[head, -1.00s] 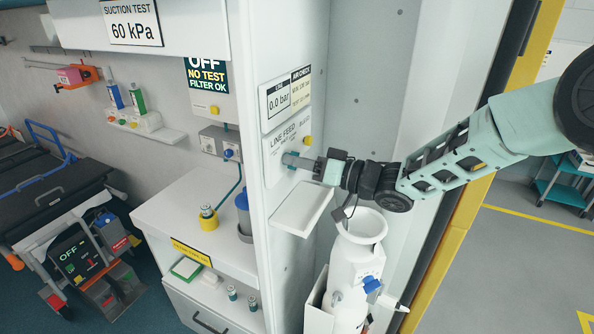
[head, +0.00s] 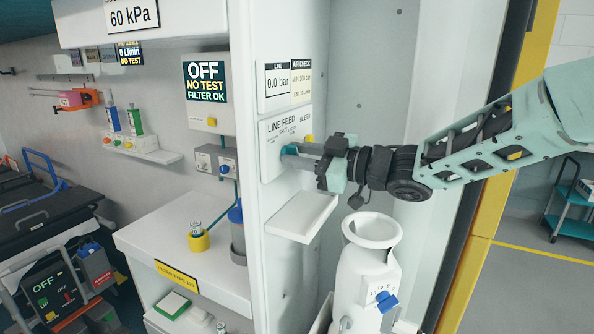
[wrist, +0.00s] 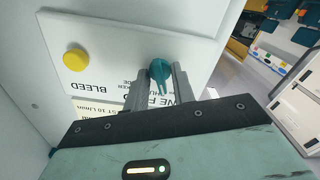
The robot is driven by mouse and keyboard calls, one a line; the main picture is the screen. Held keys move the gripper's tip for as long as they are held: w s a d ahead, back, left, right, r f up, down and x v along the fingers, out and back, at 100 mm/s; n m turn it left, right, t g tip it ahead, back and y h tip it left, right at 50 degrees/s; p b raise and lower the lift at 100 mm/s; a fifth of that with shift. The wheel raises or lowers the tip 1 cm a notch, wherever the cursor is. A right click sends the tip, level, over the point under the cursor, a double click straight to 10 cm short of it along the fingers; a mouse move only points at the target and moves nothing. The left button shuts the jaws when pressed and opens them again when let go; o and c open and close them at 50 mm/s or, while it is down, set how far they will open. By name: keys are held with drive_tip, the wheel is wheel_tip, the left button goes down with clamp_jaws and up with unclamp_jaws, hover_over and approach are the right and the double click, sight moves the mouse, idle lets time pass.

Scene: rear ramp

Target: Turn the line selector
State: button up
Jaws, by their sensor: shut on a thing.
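The line selector (wrist: 160,72) is a teal pointer knob on the white LINE FEED panel (head: 272,160). In the wrist view it sits between the two fingers of my gripper (wrist: 162,85), which is shut on it. In the head view my gripper (head: 300,150) reaches the panel from the right, and its fingers hide most of the knob. Part of the panel's lettering around the knob is covered. A LINE gauge (head: 277,82) above the panel reads 0.0 bar.
A yellow BLEED button (wrist: 75,60) is beside the selector on the same panel. A small white shelf (head: 303,214) juts out just below my gripper. A white cylinder (head: 366,265) with a blue knob (head: 387,301) stands beneath my arm.

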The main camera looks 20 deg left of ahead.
drive_tip(key=shift+w+d+n+b, duration=0.1)
drive_tip(key=shift+n+b, duration=0.95)
drive_tip(key=shift+w+d+n+b, duration=0.1)
drive_tip(key=shift+n+b, duration=0.9)
drive_tip(key=shift+n, duration=0.05)
drive_tip(key=shift+a, duration=0.15)
drive_tip(key=shift+s+a, duration=0.5)
drive_tip(key=shift+s, duration=0.1)
drive_tip(key=o, duration=0.6)
drive_tip(key=d+b, duration=0.3)
drive_tip(key=d, duration=1.4)
drive_tip(key=shift+s+d, duration=0.25)
drive_tip(key=shift+s, duration=0.2)
